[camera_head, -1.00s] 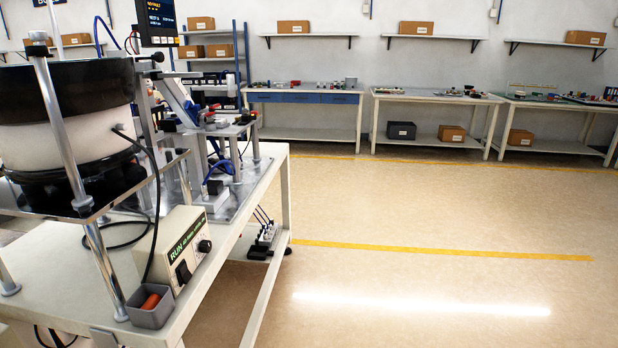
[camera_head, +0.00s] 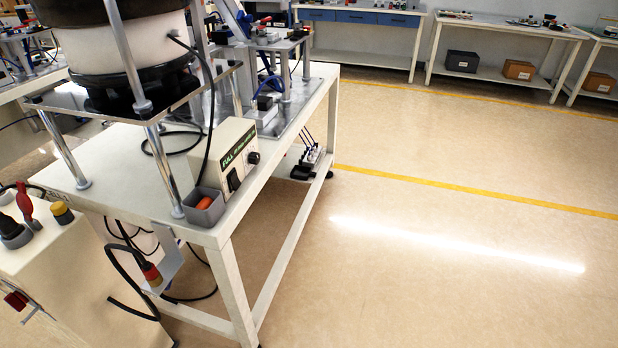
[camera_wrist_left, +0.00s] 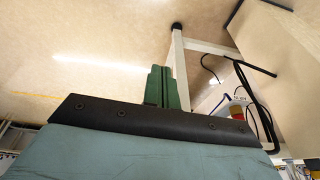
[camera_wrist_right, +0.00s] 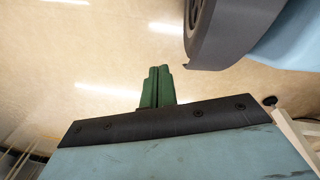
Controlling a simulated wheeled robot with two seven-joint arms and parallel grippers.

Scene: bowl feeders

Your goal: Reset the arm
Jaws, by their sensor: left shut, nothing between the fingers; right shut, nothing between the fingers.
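My left gripper (camera_wrist_left: 163,88) shows in the left wrist view with its green fingers together and nothing between them. Floor lies behind its fingertips, and a white table leg (camera_wrist_left: 180,70) stands just to their right. My right gripper (camera_wrist_right: 158,86) shows in the right wrist view, also with its fingers together and empty. It is over open floor, apart from any object. Neither arm shows in the head view.
A white table (camera_head: 120,180) carries the bowl feeder (camera_head: 125,50), a control box (camera_head: 225,155) and a grey bin (camera_head: 204,207) with an orange item. A cabinet (camera_head: 50,260) stands at lower left. Worktables (camera_head: 500,27) line the back. The floor at right is clear.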

